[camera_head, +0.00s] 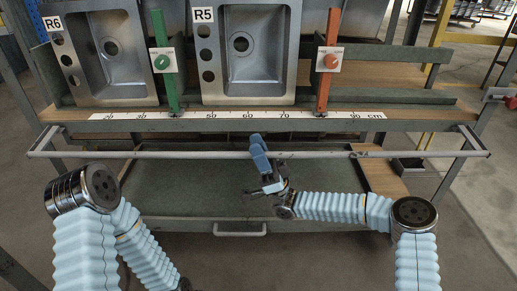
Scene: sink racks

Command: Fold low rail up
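The low rail (200,154) is a long pale grey bar running across the front of the rack, below the shelf with the ruler. Its bent ends reach the rack's sides at left and right. My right gripper (262,158) is at the middle of the rail, its blue fingers overlapping the bar in the picture. I cannot tell whether they close around it or only lie in front of it. My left arm (140,255) hangs down at the lower left, and its gripper is out of the frame.
Two steel sinks, labelled R6 (110,50) and R5 (240,45), stand on the shelf above. A green post (164,60) and an orange post (326,60) stand beside them. A lower dark drawer or tray (190,190) with a handle (240,231) lies below the rail.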

